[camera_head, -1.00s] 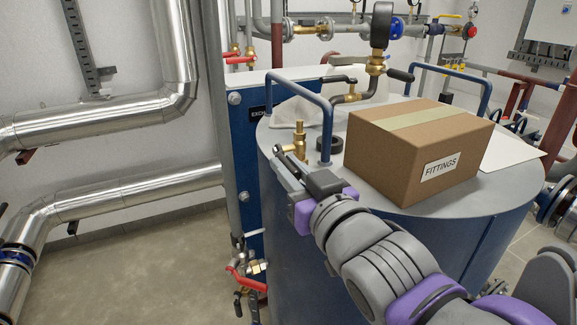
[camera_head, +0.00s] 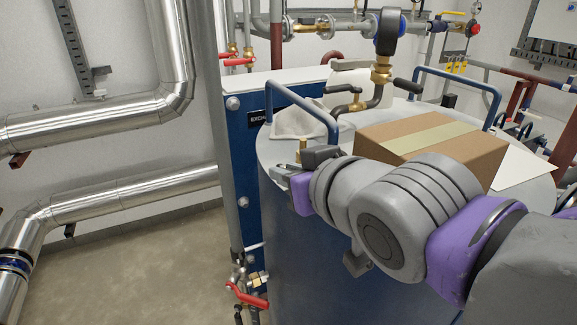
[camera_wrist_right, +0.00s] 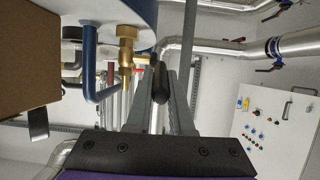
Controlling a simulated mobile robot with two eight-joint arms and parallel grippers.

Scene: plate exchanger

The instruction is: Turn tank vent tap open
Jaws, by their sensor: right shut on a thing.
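The tank (camera_head: 275,150) is a blue drum with a grey top. Its brass vent tap (camera_head: 302,146) stands near the left edge of the top, mostly hidden behind my right gripper (camera_head: 281,170) in the head view. In the right wrist view the brass body of the tap (camera_wrist_right: 127,45) shows at upper left. The tap's black handle (camera_wrist_right: 160,82) lies between the two grey fingers of my right gripper (camera_wrist_right: 160,90), which is shut on it. The exact angle of the handle to the tap is hard to tell. My left gripper is not in view.
A cardboard box (camera_head: 440,145) sits on the tank top behind my right arm. A blue rail (camera_head: 300,105) arches beside the tap, and a brass valve with black handle (camera_head: 381,75) stands behind. Silver pipes (camera_head: 120,185) run along the left wall; the floor there is clear.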

